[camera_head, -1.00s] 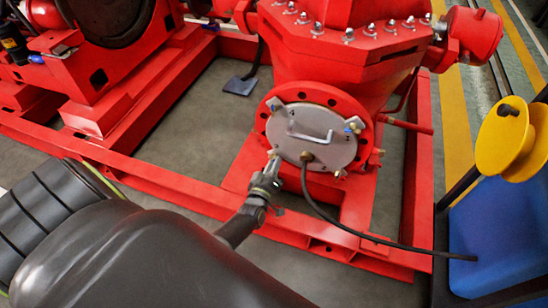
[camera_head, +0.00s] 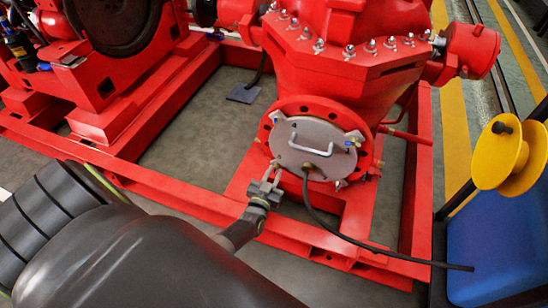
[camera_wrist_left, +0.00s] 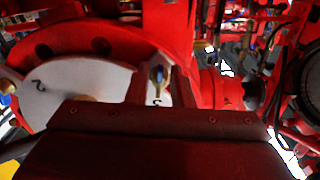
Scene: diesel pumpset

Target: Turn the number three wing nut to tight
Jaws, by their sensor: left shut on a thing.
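A round grey cover (camera_head: 300,158) with a pale handle (camera_head: 312,150) sits on the red pump flange. I cannot read that nut's number. The left wrist view shows the cover (camera_wrist_left: 75,85) and a wing nut (camera_wrist_left: 157,78) above a small dark numeral that I cannot read surely. My right gripper is out of view.
A black hose (camera_head: 325,218) runs from the cover's lower part toward the blue box (camera_head: 490,235) at the right. A yellow reel (camera_head: 503,160) stands above that box. The red base rail (camera_head: 165,188) crosses below the pump.

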